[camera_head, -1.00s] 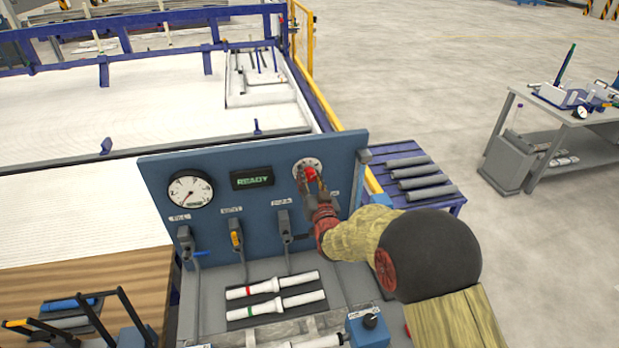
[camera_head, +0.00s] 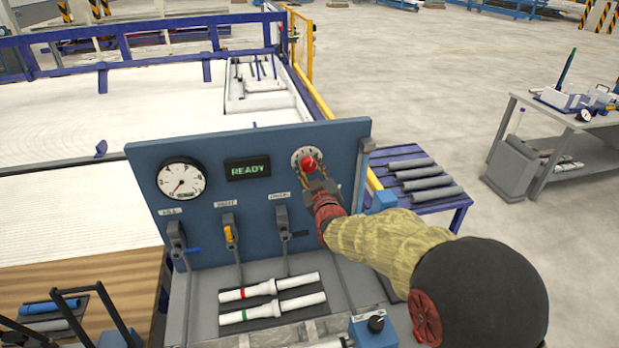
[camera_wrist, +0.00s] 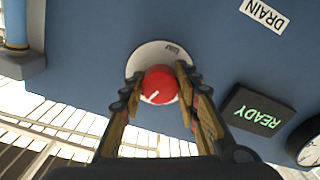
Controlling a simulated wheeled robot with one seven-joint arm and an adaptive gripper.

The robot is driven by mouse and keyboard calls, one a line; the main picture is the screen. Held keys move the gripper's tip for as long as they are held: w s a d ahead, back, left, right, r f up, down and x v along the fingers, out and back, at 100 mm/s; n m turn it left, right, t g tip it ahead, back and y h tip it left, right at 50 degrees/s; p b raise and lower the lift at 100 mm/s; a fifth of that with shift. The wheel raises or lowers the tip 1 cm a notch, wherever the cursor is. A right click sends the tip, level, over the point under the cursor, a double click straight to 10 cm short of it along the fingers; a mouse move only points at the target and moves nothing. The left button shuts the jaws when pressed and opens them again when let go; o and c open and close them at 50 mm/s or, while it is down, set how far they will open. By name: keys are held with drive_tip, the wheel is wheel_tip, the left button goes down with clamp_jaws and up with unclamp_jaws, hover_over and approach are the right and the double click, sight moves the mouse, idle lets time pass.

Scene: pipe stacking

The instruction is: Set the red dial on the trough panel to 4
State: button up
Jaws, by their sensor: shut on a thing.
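The red dial (camera_head: 309,163) sits on a white round scale plate at the upper right of the blue trough panel (camera_head: 262,215). In the wrist view the red dial (camera_wrist: 159,85) has a white pointer line aimed down and to the left in that picture. The scale's numbers are too small or too hidden to read. My gripper (camera_head: 314,173) reaches the dial from the front right. In the wrist view my gripper's fingers (camera_wrist: 156,92) stand on both sides of the dial, shut on it.
The panel also holds a round gauge (camera_head: 181,181), a display reading READY (camera_head: 248,169) and several levers with labels. Two white pipes (camera_head: 272,298) lie on the bench below. Grey pipes (camera_head: 420,172) lie on a blue rack at the right.

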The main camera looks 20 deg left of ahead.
drive_tip(key=n+b, duration=0.3)
drive_tip(key=shift+f+n, duration=0.1)
drive_tip(key=shift+n, duration=0.3)
drive_tip(key=n+b, duration=0.3)
drive_tip(key=n, duration=0.1)
drive_tip(key=shift+n+b, duration=0.3)
drive_tip(key=shift+b, duration=0.05)
drive_tip(key=n+b, duration=0.2)
drive_tip(key=n, duration=0.1)
drive_tip(key=shift+n, duration=0.3)
drive_tip(key=shift+r+n+b, duration=0.2)
drive_tip(key=shift+n+b, duration=0.55)
drive_tip(key=shift+n, duration=1.45)
drive_tip(key=o, duration=1.2)
drive_tip(key=shift+c, duration=0.2)
